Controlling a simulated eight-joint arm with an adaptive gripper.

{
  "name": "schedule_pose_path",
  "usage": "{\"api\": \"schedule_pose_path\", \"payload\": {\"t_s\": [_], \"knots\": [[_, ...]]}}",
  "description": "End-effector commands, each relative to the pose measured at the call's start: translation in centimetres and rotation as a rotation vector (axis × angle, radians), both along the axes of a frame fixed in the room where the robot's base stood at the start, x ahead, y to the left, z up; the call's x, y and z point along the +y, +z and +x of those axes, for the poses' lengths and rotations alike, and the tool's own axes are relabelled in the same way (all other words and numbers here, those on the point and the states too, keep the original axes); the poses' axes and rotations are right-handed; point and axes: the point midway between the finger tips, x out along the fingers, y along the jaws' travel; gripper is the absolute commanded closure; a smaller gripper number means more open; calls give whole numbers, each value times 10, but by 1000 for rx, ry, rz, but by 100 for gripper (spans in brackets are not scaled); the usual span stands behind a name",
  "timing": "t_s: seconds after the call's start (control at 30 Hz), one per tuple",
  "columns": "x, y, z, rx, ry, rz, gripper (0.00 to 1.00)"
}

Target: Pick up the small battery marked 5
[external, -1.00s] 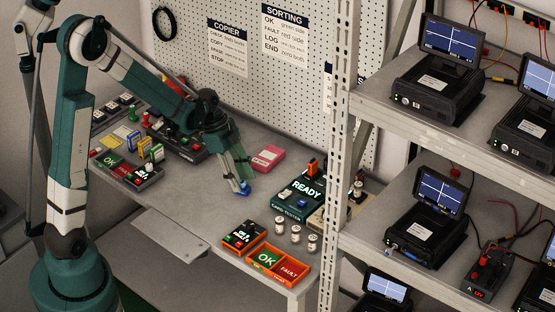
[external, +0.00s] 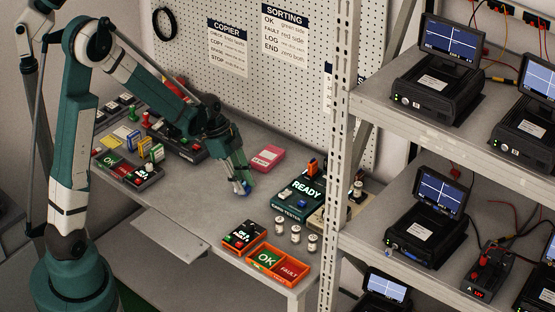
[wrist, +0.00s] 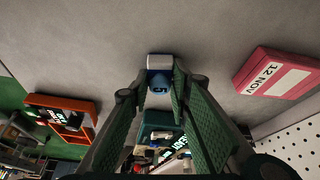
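The small battery marked 5 (wrist: 160,76) is white and blue, and its 5 shows in the wrist view. It sits between the tips of my gripper (wrist: 161,75), with a green finger pad close against each side. In the external view, my gripper (external: 241,184) is over the middle of the bench, with the white and blue battery (external: 241,188) at its tips. I cannot tell whether the battery's lower end touches the bench.
The dark green READY tester (external: 302,197) stands right of my gripper, and a pink box (external: 267,158) lies behind it. Several small white cells (external: 295,233) stand near the front. An orange OK/FAULT tray (external: 252,262) lies at the front edge. A shelf post (external: 335,150) rises at right.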

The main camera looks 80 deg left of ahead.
Motion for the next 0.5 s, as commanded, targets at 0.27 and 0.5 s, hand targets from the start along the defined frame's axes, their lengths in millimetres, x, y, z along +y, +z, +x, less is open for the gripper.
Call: {"api": "schedule_pose_path", "payload": {"t_s": [0.27,0.5], "knots": [[0,0,0,0,0,0,93],[0,5,0,0,0,0,93]]}}
